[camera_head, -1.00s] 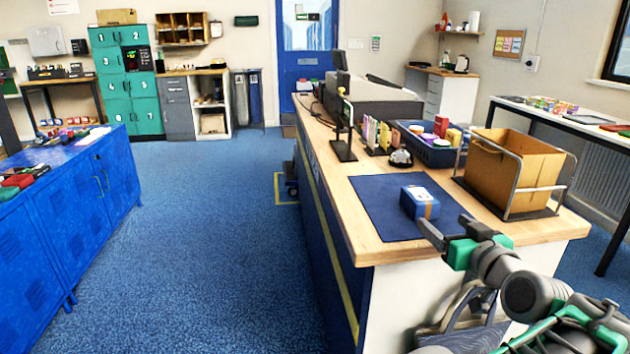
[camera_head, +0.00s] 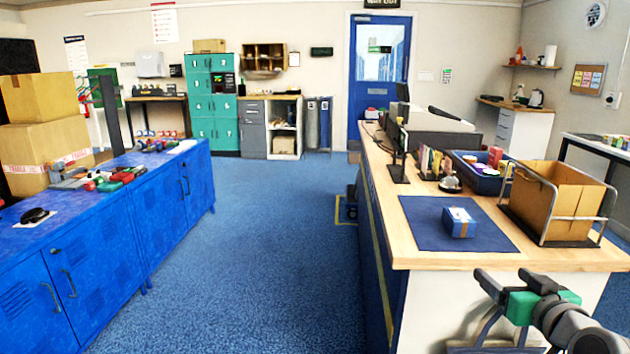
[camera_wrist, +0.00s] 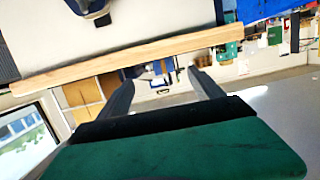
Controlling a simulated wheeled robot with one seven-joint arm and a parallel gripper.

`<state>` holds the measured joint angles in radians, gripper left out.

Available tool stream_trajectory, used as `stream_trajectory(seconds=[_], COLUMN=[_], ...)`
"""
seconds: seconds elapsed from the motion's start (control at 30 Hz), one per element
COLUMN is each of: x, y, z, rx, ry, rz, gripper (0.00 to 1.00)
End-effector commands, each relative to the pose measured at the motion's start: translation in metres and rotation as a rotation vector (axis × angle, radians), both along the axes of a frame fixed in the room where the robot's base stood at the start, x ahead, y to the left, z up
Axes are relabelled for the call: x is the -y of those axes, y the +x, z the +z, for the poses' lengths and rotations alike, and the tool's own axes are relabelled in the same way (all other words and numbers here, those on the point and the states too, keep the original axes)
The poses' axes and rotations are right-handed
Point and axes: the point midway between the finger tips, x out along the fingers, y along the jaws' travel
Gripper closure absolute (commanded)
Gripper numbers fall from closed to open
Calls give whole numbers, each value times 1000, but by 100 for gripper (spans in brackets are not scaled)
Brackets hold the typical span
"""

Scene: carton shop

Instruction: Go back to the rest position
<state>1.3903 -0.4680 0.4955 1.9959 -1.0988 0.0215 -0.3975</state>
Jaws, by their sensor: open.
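My gripper (camera_head: 504,280) is at the lower right in the head view, in front of the counter's near end and below its wooden top. Its two fingers are apart with nothing between them. The wrist view shows the same open fingers (camera_wrist: 160,82) with the counter's wooden edge (camera_wrist: 130,58) across the picture beyond them. A small blue box (camera_head: 458,222) with a pale label and a tan band rests on the dark blue mat (camera_head: 425,215), apart from my gripper.
A cardboard carton (camera_head: 563,195) stands in a metal-framed holder on the counter (camera_head: 420,255). A blue bin (camera_head: 470,172) and a bell (camera_head: 450,184) are behind the mat. Blue cabinets (camera_head: 110,235) with stacked cartons behind stand left. The blue floor between is clear.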

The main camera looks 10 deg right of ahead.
Motion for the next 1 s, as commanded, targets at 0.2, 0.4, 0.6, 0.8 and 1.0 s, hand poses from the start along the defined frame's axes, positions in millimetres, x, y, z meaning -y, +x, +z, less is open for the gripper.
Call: stream_trajectory(seconds=[0.2, 0.4, 0.6, 0.8, 1.0], x=[-33, -90, -175, -278, -320], y=[23, 46, 52, 4, -53], z=[-1, -7, -8, 5, 13], rx=[-100, -254, -492, -829, -1037], ry=[38, 86, 128, 136, 116], rz=[55, 135, 224, 279, 249], gripper=[24, 24, 24, 24, 24])
